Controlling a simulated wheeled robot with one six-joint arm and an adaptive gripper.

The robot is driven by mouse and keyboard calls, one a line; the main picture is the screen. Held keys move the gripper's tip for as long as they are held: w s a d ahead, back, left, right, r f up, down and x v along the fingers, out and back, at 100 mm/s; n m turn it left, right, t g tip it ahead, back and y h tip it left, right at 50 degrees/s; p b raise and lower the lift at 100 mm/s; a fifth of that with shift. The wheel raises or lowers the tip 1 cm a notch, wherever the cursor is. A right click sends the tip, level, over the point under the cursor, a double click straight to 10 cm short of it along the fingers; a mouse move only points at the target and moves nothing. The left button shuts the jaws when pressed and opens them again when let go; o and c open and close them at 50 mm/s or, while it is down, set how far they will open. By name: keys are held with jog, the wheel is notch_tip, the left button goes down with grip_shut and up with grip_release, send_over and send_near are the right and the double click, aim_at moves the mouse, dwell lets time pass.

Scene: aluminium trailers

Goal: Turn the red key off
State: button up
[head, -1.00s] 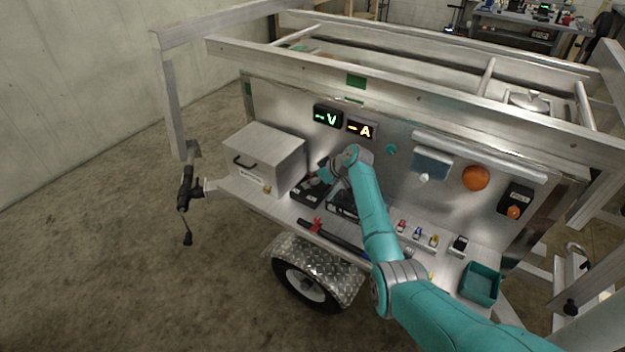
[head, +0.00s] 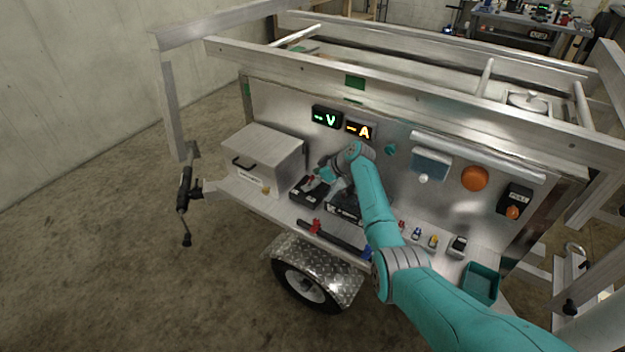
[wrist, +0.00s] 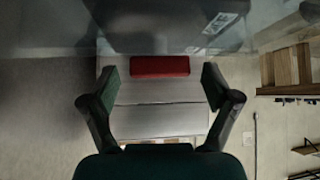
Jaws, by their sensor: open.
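The red key shows in the wrist view as a flat red bar (wrist: 160,66), lying crosswise ahead of my open fingers, with a gap on each side. In the head view a small red part (head: 311,180), likely the same key, shows at my gripper (head: 318,178), above a black box on the trailer shelf. My gripper also shows in the wrist view (wrist: 160,88), open and empty, its two dark fingers apart. My wrist partly hides the key and the box in the head view, so I cannot tell its turn angle there.
A metal case (head: 263,165) stands left of my gripper on the shelf. Green and orange displays (head: 343,123) are on the panel behind. A teal bin (head: 481,283) stands at right.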

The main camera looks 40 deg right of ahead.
jog(key=shift+s, duration=0.1)
jog(key=v, duration=1.2)
jog(key=shift+a, duration=0.1)
